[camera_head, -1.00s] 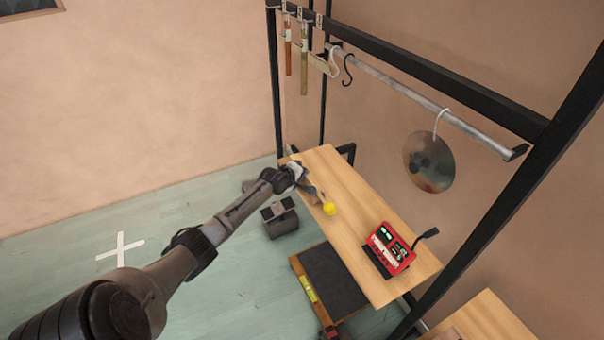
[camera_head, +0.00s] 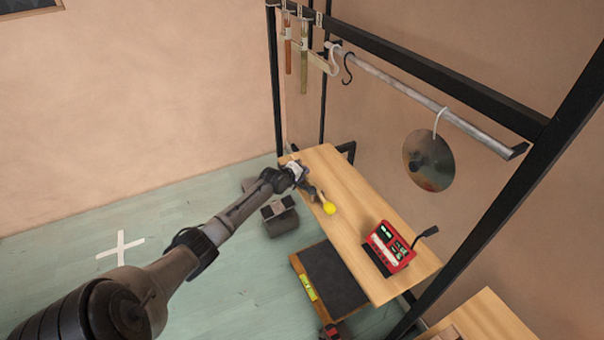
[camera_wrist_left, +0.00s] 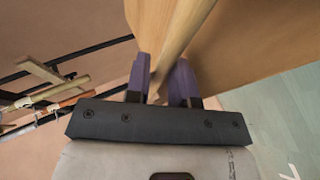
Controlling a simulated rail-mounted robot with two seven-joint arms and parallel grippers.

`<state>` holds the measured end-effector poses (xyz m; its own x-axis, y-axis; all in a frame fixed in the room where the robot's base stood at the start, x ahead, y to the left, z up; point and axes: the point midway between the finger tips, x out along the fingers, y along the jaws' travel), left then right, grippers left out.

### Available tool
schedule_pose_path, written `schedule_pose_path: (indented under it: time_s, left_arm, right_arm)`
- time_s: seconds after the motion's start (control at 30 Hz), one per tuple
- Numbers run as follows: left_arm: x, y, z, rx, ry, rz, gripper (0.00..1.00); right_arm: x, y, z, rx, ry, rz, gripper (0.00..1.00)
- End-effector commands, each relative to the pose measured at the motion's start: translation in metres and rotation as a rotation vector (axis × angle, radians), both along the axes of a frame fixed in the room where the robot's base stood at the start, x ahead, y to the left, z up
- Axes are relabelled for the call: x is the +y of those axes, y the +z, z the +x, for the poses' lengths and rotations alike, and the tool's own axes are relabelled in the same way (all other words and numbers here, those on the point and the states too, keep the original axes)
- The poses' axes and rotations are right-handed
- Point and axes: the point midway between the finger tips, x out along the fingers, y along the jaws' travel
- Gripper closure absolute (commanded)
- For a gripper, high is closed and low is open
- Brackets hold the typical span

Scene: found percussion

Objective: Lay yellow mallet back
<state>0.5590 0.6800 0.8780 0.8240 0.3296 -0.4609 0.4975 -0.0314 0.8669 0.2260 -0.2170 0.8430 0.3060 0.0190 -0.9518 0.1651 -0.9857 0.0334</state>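The yellow mallet's round head (camera_head: 330,208) shows at the left part of the wooden table (camera_head: 355,205), near its front edge. Its wooden handle (camera_wrist_left: 187,25) runs down between the purple fingers of my left gripper (camera_wrist_left: 161,82) in the left wrist view. The fingers are close together with the handle between them, so the gripper appears shut on it. In the head view my left gripper (camera_head: 312,188) is at the table's left end, just left of the yellow head. I cannot tell whether the mallet touches the tabletop. My right gripper is not in view.
A red device (camera_head: 390,248) with a black microphone stands toward the table's right end. A metal disc (camera_head: 428,160) hangs from a rail; wooden sticks (camera_head: 304,65) hang at the back. A grey box (camera_head: 281,217) and dark pad (camera_head: 333,278) lie below the table's front.

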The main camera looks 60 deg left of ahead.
Motion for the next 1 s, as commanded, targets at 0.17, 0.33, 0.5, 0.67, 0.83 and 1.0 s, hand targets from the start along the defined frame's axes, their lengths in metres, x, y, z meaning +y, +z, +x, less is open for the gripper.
schedule_pose_path:
  time_s: [0.17, 0.33, 0.5, 0.67, 0.83, 1.0]
  left_arm:
    - [0.0, 0.0, 0.0, 0.0, 0.0, 0.0, 0.6]
    - [0.0, 0.0, 0.0, 0.001, 0.0, 0.0, 0.57]
    - [-0.001, 0.0, -0.002, 0.003, -0.001, 0.0, 0.57]
    - [-0.007, 0.008, -0.014, 0.004, -0.002, 0.0, 0.57]
    - [-0.017, 0.024, -0.039, 0.002, -0.003, 0.0, 0.57]
    - [-0.027, 0.039, -0.066, 0.001, -0.001, -0.001, 0.57]
  right_arm:
    - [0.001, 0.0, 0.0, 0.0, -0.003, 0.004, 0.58]
    - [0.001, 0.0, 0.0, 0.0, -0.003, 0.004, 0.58]
    - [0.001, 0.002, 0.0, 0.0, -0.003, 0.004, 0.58]
    - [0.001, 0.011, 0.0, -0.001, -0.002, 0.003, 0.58]
    - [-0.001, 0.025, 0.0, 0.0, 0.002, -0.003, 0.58]
    - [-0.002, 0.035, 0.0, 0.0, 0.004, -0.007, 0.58]
